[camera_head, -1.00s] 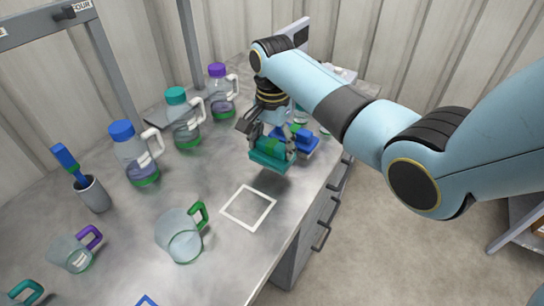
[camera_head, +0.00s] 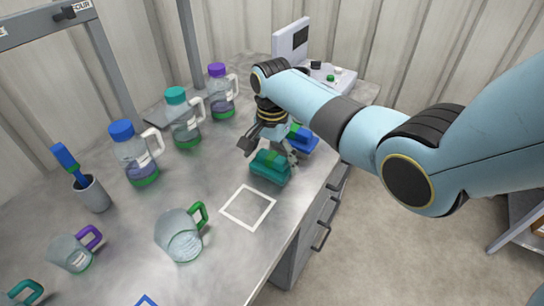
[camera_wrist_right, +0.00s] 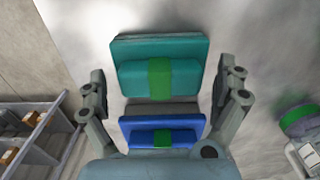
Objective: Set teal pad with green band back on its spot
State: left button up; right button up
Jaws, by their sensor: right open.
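The teal pad with the green band (camera_head: 270,167) rests on the grey worktop, beyond an empty white square outline (camera_head: 232,216) and outside it. In the right wrist view the teal pad (camera_wrist_right: 133,78) lies ahead, with the green band (camera_wrist_right: 160,80) across its middle. My right gripper (camera_head: 268,152) is open just above and behind the pad, with its fingers apart at either side. A blue pad with a green band (camera_wrist_right: 135,136) sits closer to the wrist, partly hidden by the arm in the head view (camera_head: 305,140). My left gripper is out of view.
Bottles with blue (camera_head: 121,131), teal (camera_head: 176,95) and purple (camera_head: 217,70) caps stand along the back left. A green-handled jug (camera_head: 178,238) stands left of the outline. A grey cup (camera_head: 94,195) holds a brush. The worktop's right edge is close to the pads.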

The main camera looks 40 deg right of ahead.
aim_at(272, 156)
notch_tip(272, 156, up, 12)
jog(key=shift+r, duration=0.2)
dwell(0.4)
dwell(0.4)
